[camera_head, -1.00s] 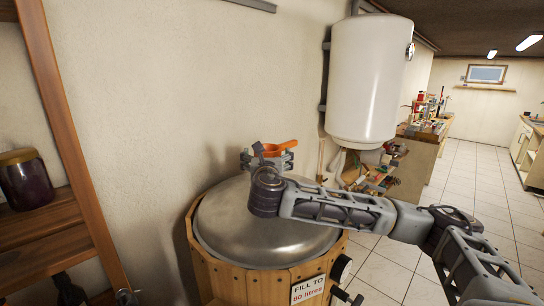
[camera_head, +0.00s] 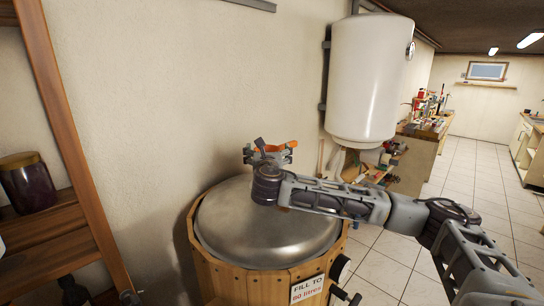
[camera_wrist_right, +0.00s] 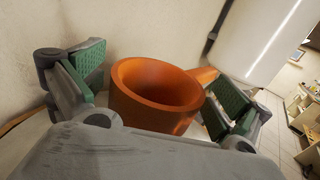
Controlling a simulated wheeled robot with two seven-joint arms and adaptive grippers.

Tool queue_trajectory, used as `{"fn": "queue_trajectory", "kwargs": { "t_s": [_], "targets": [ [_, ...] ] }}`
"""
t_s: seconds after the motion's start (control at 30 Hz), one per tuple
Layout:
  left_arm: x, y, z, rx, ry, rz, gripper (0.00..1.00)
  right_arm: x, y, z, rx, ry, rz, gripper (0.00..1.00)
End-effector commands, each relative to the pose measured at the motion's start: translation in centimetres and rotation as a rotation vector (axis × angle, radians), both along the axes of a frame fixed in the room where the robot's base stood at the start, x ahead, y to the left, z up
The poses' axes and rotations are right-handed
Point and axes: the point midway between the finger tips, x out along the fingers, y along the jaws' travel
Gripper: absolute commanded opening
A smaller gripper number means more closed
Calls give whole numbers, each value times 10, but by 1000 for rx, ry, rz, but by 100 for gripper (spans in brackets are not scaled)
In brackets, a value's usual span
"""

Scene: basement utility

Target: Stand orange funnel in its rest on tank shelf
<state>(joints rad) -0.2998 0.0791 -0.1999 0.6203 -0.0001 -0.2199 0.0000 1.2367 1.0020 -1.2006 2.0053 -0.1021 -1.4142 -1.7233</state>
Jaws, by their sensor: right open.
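The orange funnel (camera_head: 288,146) shows behind the lidded wooden tank (camera_head: 255,282), mostly hidden by my right gripper (camera_head: 268,152). In the right wrist view the funnel (camera_wrist_right: 155,95) has its wide round mouth up, with a tab pointing right. My right gripper's green-padded fingers (camera_wrist_right: 160,88) are spread on both sides of it, with a visible gap at least on the left. The funnel's lower end, its rest and the tank shelf are hidden, so I cannot tell how it is seated. My left gripper is not in view.
A white boiler (camera_head: 370,80) hangs on the wall right of the funnel. The tank's domed metal lid (camera_head: 265,235) lies below my right arm. A wooden rack with a dark jar (camera_head: 27,185) stands at left. Tiled floor is clear at right.

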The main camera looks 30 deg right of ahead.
Motion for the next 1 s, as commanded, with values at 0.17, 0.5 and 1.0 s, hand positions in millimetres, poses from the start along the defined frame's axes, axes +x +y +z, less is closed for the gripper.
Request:
{"fn": "queue_trajectory", "kwargs": {
  "t_s": [0.17,0.5,1.0],
  "targets": [
    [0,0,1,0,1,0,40,5,-2,0,-1,0,1,100],
    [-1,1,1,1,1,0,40,5,-2,-1,-1,0,1,100],
    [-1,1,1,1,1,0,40,4,-2,0,0,-1,1,55]
  ]
}}
